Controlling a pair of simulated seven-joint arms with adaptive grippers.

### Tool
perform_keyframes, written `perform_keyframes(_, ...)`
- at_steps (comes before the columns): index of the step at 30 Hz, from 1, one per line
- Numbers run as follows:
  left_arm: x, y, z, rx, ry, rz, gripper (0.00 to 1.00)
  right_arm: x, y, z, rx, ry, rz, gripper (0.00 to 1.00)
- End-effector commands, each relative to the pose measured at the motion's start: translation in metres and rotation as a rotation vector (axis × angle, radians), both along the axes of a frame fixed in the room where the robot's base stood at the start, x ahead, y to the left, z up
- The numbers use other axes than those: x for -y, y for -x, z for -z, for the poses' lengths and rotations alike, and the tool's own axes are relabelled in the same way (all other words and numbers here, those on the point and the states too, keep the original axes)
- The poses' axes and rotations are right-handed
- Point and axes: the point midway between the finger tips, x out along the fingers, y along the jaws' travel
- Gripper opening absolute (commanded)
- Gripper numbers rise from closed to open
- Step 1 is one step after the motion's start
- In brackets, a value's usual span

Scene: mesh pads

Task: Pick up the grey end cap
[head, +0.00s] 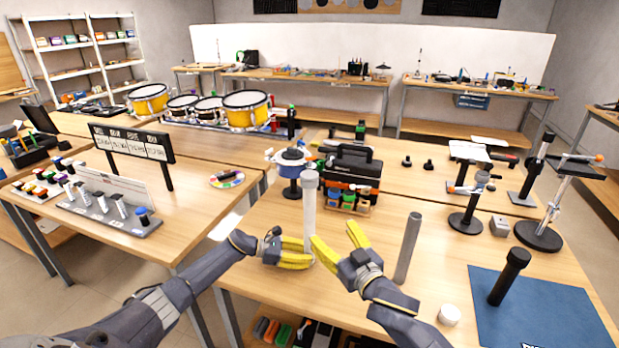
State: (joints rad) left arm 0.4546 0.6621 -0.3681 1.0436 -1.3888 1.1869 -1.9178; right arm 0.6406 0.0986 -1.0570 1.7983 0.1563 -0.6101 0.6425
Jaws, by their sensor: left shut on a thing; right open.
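The grey end cap (310,179) sits on the top of an upright white tube (309,210) near the middle of the head view. My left gripper (304,252) has yellow fingers and is shut on the lower part of the white tube. My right gripper (335,234) is open and empty, just right of the tube and below the cap's height in the picture. It is apart from the cap. The tube's bottom end is partly hidden by the fingers.
A grey rod (408,248) stands slightly tilted right of my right gripper. A white round cap (449,315) lies near the front. A blue mat (560,310) with a black cylinder (509,277) is at right. A black toolbox (352,172) stands behind the tube.

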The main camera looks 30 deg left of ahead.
Motion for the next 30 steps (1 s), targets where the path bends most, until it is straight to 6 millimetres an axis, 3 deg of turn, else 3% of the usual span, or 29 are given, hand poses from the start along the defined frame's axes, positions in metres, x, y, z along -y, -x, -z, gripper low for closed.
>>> perform_keyframes(1, 0.0, 0.0, 0.001, -0.001, -0.001, 0.0, 0.16, -0.004, -0.008, -0.016, -0.007, -0.006, -0.003, 0.72)
perform_keyframes(6, 0.0, 0.0, 0.001, -0.001, -0.001, 0.0, 0.16, -0.015, -0.024, -0.053, -0.051, -0.024, -0.006, 0.72)
perform_keyframes(12, 0.0, 0.0, 0.001, -0.001, -0.001, 0.0, 0.16, -0.022, -0.035, -0.081, -0.085, -0.034, -0.006, 0.72)
perform_keyframes(19, 0.0, 0.0, 0.001, -0.001, -0.001, 0.0, 0.16, -0.03, -0.042, -0.094, -0.102, -0.039, -0.006, 0.72)
perform_keyframes(30, 0.0, 0.0, 0.001, -0.001, -0.001, 0.0, 0.16, -0.069, -0.071, -0.093, -0.105, -0.039, -0.005, 0.72)
